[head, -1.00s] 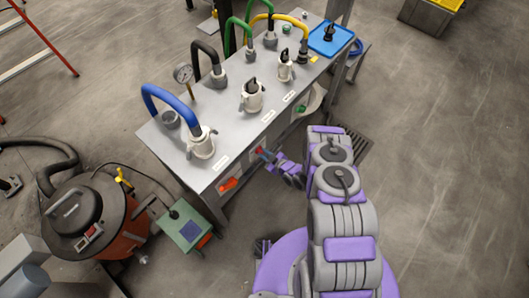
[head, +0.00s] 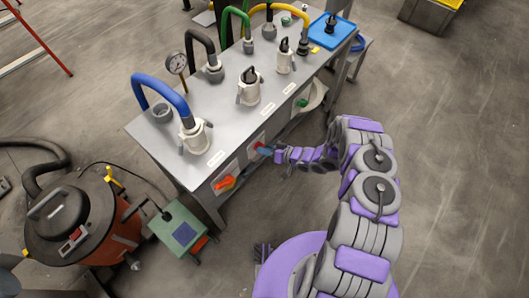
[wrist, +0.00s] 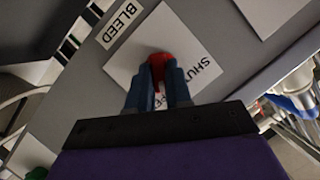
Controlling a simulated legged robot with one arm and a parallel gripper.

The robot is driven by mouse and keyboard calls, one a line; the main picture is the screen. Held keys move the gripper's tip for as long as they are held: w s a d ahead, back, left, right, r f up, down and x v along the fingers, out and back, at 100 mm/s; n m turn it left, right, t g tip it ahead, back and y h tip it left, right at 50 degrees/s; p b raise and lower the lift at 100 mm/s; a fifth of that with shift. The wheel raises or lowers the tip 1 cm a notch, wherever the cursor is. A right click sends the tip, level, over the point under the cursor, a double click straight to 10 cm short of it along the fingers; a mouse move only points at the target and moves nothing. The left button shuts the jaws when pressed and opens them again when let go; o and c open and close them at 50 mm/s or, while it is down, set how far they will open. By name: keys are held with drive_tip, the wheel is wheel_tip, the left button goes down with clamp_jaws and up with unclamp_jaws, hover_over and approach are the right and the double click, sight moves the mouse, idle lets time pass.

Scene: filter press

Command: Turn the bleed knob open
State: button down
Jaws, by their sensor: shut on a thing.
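The red bleed knob (wrist: 158,62) sits on a white plate on the grey panel in the wrist view, with a "BLEED" label (wrist: 121,24) beside the plate. The plate reads "SHUT", and other lettering is partly hidden by my fingers. My gripper (wrist: 157,84) is shut on the red knob, with one blue finger on each side of it. In the head view, my gripper (head: 267,151) reaches the front face of the bench from the right, and the knob shows only as a small red patch (head: 258,145).
An orange handle (head: 225,183) is on the same front face, left of my gripper. A green knob (head: 302,103) is further right. Hoses and valves stand on the bench top (head: 222,130). A drum vacuum (head: 75,220) and a green box (head: 183,230) stand at left. Floor at right is clear.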

drive_tip(key=shift+w+d+m+y, duration=0.15)
drive_tip(key=shift+m+y, duration=0.35)
drive_tip(key=shift+m, duration=0.3)
drive_tip(key=c, duration=1)
unclamp_jaws()
drive_tip(key=shift+c, duration=0.2)
drive_tip(key=p+v, duration=0.2)
drive_tip(key=v, duration=1.5)
drive_tip(key=shift+w+d+g+p, duration=0.25)
drive_tip(key=shift+g+p, duration=0.05)
drive_tip(key=shift+p, duration=0.1)
